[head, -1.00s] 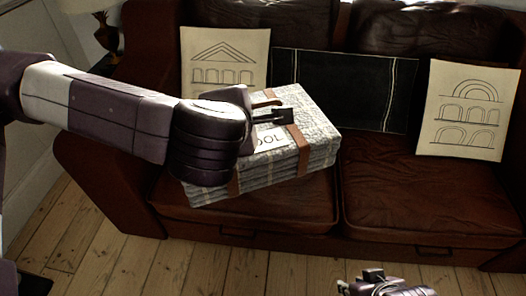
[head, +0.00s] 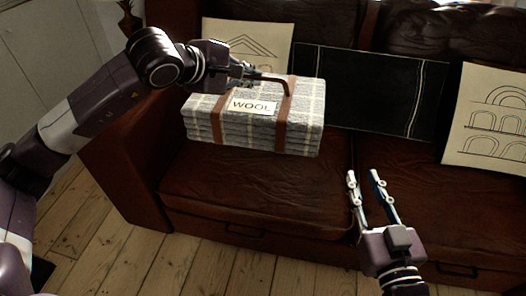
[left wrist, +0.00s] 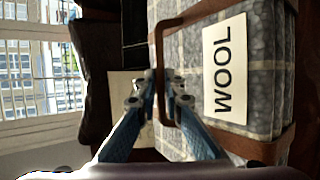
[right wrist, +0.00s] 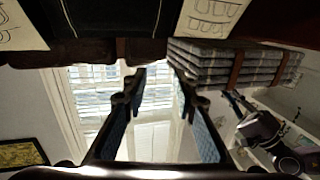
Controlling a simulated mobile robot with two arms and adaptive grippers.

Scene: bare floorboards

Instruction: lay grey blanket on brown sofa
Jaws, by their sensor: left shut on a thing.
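The grey plaid blanket (head: 210,124) is a folded bundle with brown straps, a brown handle and a WOOL label. It is over the left seat of the brown sofa (head: 255,190); I cannot tell whether its underside touches the seat. My left gripper (head: 256,76) is shut on the bundle's handle at its top. The left wrist view shows the fingers (left wrist: 159,102) at the handle beside the blanket (left wrist: 255,85). My right gripper (head: 364,176) is open and empty, in front of the sofa's middle. The blanket also shows in the right wrist view (right wrist: 205,65).
A black cushion (head: 370,90) leans on the sofa back between two cream cushions with building drawings, one at left (head: 248,40) and one at right (head: 490,125). The sofa's left arm (head: 125,165) is beside the blanket. Bare floorboards (head: 120,240) lie in front.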

